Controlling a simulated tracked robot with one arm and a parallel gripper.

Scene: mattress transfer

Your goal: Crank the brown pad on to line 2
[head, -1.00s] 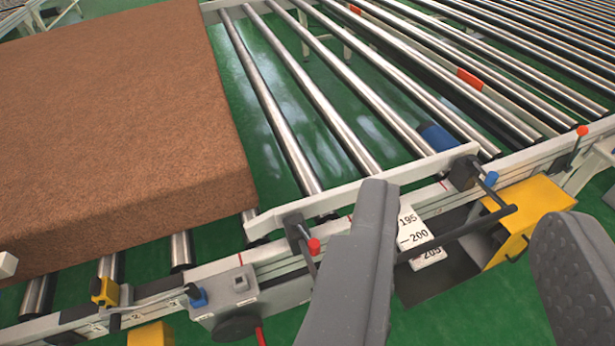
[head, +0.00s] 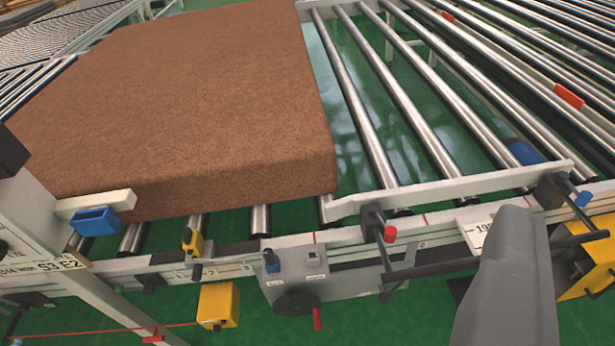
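The thick brown pad (head: 190,110) lies flat on steel rollers at the left and middle. Its front right corner is close to a pale angled rail (head: 450,190). Numbers 1, 2 and 3 are printed on the front beam (head: 225,271) below the pad. Beside them is a grey box (head: 310,270) with a dark round crank wheel (head: 295,303) and a red handle (head: 317,319) pointing down. One grey finger of my gripper (head: 508,280) shows at the lower right, right of the crank and apart from it. The other finger is outside the picture, with a clear gap beside the visible one.
A yellow clamp (head: 193,242) sits on the beam, with a yellow box (head: 218,305) below. A white post with a blue block (head: 96,221) stands at the left. Red-knobbed (head: 390,234) and blue-knobbed (head: 583,199) levers and another yellow box (head: 585,255) are at the right.

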